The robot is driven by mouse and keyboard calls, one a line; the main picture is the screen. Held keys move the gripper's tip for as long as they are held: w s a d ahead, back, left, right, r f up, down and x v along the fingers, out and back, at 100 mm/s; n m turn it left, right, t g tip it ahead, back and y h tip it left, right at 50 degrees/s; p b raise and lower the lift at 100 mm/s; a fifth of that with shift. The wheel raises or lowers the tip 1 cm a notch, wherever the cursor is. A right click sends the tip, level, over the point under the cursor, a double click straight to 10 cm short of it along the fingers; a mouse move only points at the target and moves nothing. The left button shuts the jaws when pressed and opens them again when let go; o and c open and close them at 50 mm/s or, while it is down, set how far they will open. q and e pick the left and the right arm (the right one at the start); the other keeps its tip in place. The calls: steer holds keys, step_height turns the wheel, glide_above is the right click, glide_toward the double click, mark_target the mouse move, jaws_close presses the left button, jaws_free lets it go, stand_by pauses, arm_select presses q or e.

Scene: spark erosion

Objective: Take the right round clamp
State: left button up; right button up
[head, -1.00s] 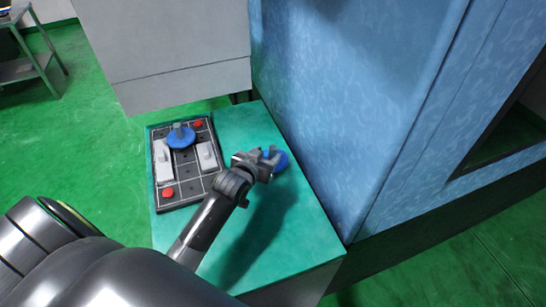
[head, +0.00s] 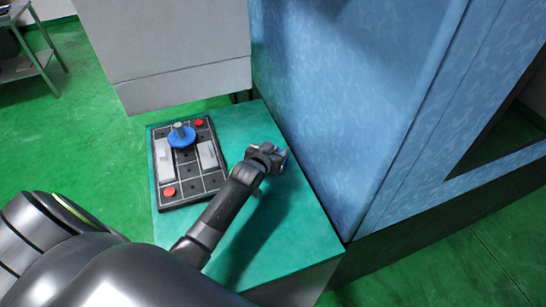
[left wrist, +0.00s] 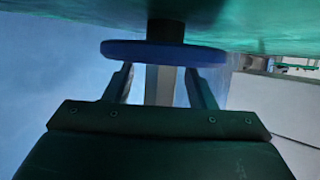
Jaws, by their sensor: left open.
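The right round clamp shows in the left wrist view as a blue disc (left wrist: 163,53) with a grey post, close to the green top. My left gripper (head: 279,157) is open at the right side of the green table. In the left wrist view, the fingers of my left gripper (left wrist: 160,78) stand on either side of the post, just by the disc; I cannot tell whether they touch it. In the head view the gripper hides nearly all of this clamp. Another blue round clamp (head: 181,136) sits on the dark board. My right gripper is not in view.
The dark gridded board (head: 181,192) holds two pale blocks and two red discs, at the left of the green table (head: 238,122). A blue wall-like panel (head: 345,110) rises close to the table's right edge. A grey cabinet (head: 170,50) stands behind.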

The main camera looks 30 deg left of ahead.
arm_select(q)
jaws_close()
steer(key=shift+r, duration=0.1)
